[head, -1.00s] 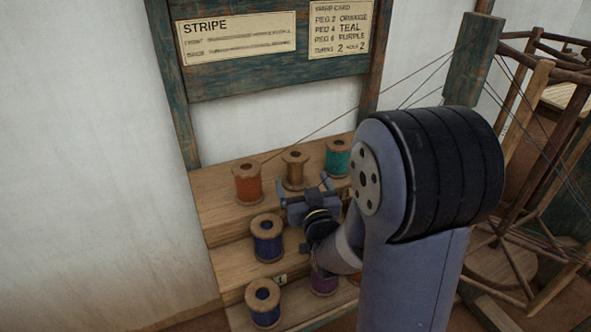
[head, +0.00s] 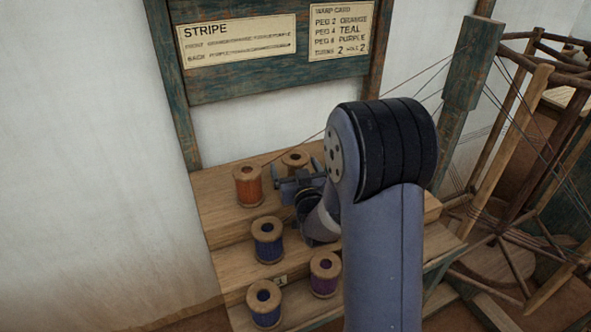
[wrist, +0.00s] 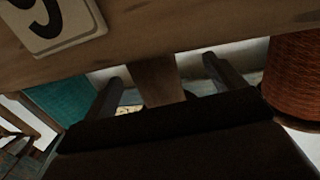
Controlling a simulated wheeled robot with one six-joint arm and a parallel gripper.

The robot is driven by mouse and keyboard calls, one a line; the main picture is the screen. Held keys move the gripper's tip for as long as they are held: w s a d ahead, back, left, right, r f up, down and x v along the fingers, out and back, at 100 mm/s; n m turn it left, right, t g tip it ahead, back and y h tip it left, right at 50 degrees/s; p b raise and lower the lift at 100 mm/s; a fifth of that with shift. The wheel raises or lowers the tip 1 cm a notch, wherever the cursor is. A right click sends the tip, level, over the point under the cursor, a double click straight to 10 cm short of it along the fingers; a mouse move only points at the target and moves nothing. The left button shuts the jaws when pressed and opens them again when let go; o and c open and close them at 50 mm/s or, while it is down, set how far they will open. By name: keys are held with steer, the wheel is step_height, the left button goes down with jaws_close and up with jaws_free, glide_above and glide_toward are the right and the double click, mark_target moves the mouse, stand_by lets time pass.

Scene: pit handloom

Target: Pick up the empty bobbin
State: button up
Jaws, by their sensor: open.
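The empty bobbin (head: 296,158) is bare brown wood and stands on the top step of the wooden rack, right of the orange bobbin. My gripper (head: 298,182) is open and right in front of it, hiding its lower part in the head view. In the wrist view, a bare wooden shaft (wrist: 157,82), which looks like the empty bobbin's core, shows between the two open fingers (wrist: 162,70). Whether the fingers touch it I cannot tell.
The orange bobbin (head: 248,185) stands close on the left. Blue bobbins (head: 267,240) and a purple bobbin (head: 324,274) stand on lower steps. A green post (head: 474,62) and wooden reel (head: 515,160) are at right.

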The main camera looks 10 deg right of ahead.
steer(key=shift+c, duration=0.3)
steer(key=c, duration=1)
steer(key=shift+r, duration=0.15)
